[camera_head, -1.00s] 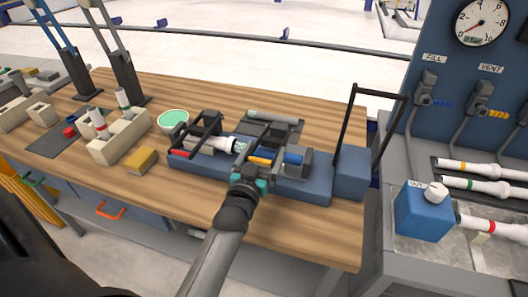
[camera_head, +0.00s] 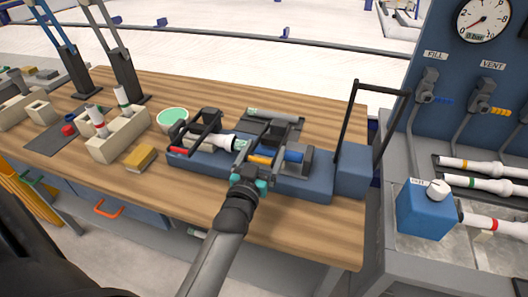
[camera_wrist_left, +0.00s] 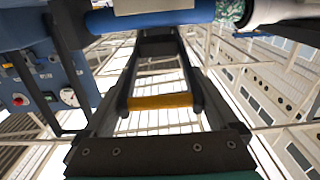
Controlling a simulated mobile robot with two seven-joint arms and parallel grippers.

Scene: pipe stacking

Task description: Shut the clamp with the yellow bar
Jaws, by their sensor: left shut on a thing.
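The clamp fixture (camera_head: 315,189) is a long blue block on the bench. Its yellow bar (camera_head: 260,160) joins two dark arms near the middle; it also shows in the left wrist view (camera_wrist_left: 160,101). My left gripper (camera_head: 243,166) reaches over the front edge at this bar and is shut on it. The gripper hides part of the clamp, so I cannot tell whether it is fully down. A white pipe (camera_head: 223,142) with a green-speckled end and a blue pipe piece (camera_head: 293,156) lie in the fixture. My right gripper is not in view.
A second clamp has a red bar (camera_head: 178,150). A tall dark handle frame (camera_head: 352,115) stands at the fixture's right end. A green bowl (camera_head: 172,118), a yellow sponge-like block (camera_head: 141,158) and a cream pipe holder (camera_head: 122,138) stand left. Bare bench lies in front.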

